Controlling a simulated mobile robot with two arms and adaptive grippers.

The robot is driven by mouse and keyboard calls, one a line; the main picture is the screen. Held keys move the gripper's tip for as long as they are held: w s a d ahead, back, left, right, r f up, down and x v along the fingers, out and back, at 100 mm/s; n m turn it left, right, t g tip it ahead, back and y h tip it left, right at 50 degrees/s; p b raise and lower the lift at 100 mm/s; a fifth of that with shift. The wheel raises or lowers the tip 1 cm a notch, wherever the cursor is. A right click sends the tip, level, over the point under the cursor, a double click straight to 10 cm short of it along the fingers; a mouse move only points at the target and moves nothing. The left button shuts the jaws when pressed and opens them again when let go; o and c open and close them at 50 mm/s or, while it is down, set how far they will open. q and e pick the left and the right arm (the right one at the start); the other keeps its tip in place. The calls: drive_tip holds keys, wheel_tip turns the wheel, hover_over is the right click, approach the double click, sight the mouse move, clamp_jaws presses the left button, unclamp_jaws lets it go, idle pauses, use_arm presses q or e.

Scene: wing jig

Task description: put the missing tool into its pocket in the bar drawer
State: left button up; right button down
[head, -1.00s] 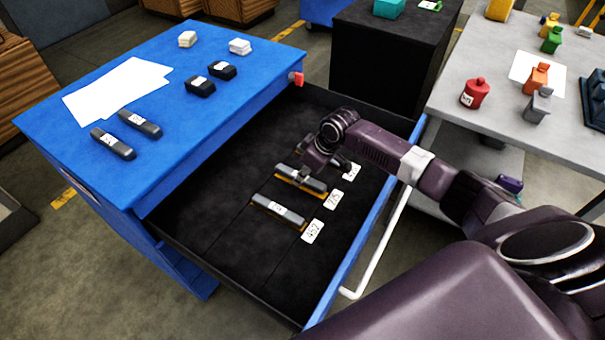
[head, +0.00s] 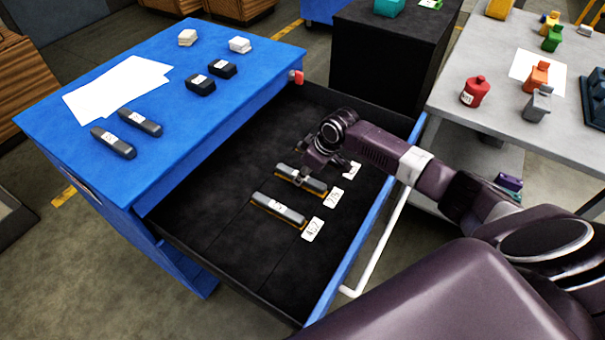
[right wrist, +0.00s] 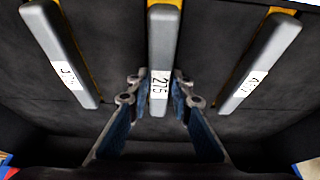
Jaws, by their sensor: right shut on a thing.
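My right gripper (right wrist: 152,95) reaches down into the open drawer (head: 215,240). It is shut on the middle grey bar (right wrist: 160,50), which carries a 275 label; this bar also shows in the head view (head: 290,173). Orange-yellow shows along the bar's edge, but I cannot tell whether the bar is fully seated in its pocket. A second grey bar (head: 278,209) lies parallel in front of it, at the right in the wrist view (right wrist: 262,58). A third bar (right wrist: 62,50) lies at the left there; my gripper mostly hides it in the head view. My left gripper is not in view.
White number cards (head: 333,198) lie beside the bars. The blue cabinet top (head: 190,130) holds two dark bars (head: 140,123), two black blocks (head: 200,85), pale stacks and papers. The drawer has a white handle (head: 375,250). A grey table (head: 510,120) with bottles stands right.

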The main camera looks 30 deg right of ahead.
idle(0.3)
drive_tip(key=c, duration=1.7)
unclamp_jaws()
drive_tip(key=shift+o, duration=0.2)
drive_tip(key=shift+f, duration=0.1)
drive_tip(key=shift+s+f, duration=0.1)
